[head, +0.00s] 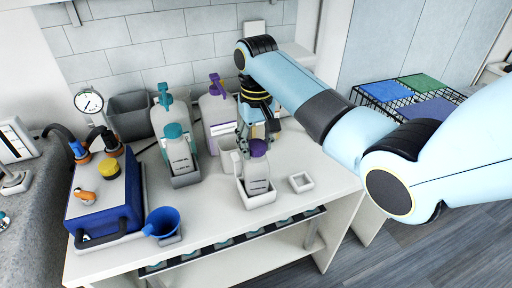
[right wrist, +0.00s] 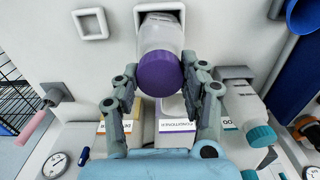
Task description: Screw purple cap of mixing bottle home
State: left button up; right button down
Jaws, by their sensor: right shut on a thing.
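The mixing bottle (head: 256,178) stands upright in a white holder on the white table in the head view. Its purple cap (head: 258,147) sits on top of the bottle; whether it is fully seated cannot be told. My right gripper (head: 258,138) is above the bottle, at the cap. In the right wrist view the purple cap (right wrist: 160,74) lies between the two fingers of my right gripper (right wrist: 161,76), which are shut on it, with the clear bottle (right wrist: 160,34) behind it. My left gripper is not in view.
A teal-capped bottle (head: 179,150) stands left of the mixing bottle. Large teal and purple pump bottles (head: 215,112) stand behind. A small square white tray (head: 301,182) is to the right. A blue funnel (head: 162,222) and blue machine (head: 104,195) are at left.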

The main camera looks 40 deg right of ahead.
jog(key=shift+m, duration=0.9)
jog(key=m, duration=0.3)
jog(key=shift+d+m, duration=0.1)
jog(key=shift+m, duration=0.7)
jog(key=shift+m, duration=1.2)
jog(key=shift+f+m, duration=0.1)
jog(key=shift+m, duration=1)
